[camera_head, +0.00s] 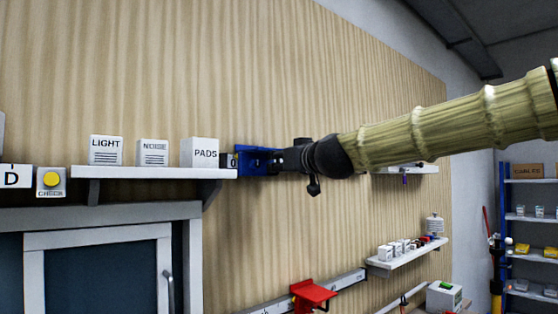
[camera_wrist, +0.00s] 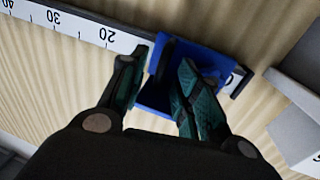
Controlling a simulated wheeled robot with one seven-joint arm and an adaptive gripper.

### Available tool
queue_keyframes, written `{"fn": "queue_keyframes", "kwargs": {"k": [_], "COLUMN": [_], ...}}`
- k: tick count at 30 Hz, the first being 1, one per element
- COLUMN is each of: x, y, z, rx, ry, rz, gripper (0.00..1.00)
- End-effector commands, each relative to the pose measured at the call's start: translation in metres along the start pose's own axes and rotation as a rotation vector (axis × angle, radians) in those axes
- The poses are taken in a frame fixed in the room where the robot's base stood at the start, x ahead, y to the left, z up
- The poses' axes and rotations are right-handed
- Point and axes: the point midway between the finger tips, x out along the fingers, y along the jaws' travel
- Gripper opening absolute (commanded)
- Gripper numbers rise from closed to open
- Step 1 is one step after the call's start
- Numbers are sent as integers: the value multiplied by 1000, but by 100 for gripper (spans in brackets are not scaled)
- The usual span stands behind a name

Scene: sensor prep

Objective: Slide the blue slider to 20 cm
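The blue slider (camera_head: 250,160) is on a wall rail, beside the rail end marked 0. In the wrist view the blue slider (camera_wrist: 213,60) covers part of the white scale rail (camera_wrist: 75,28), between the 0 mark and the 20 mark, nearer the 0 end. My gripper (camera_head: 285,160) is right at the slider. In the wrist view my gripper (camera_wrist: 160,80) has its fingers apart, one on the scale side of the slider and one in front of its blue faces. Firm contact cannot be told. My arm hides most of the rail in the head view.
A white shelf (camera_head: 140,173) with LIGHT, NOISE and PADS boxes (camera_head: 206,153) stands just left of the slider. A red slider (camera_head: 314,292) on another rail is below. A small shelf (camera_head: 407,259) with little boxes is at lower right.

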Motion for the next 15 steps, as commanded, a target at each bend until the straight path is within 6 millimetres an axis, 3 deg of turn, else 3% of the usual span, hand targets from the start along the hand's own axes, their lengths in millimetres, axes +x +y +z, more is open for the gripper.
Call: {"fn": "queue_keyframes", "kwargs": {"k": [4, 14, 15], "x": [10, 11, 11], "y": [-1, 0, 0], "z": [-3, -2, -2], "rx": [-1, -1, -1], "ry": [3, 3, 3], "rz": [-1, 1, 1], "gripper": [31, 31, 26]}}
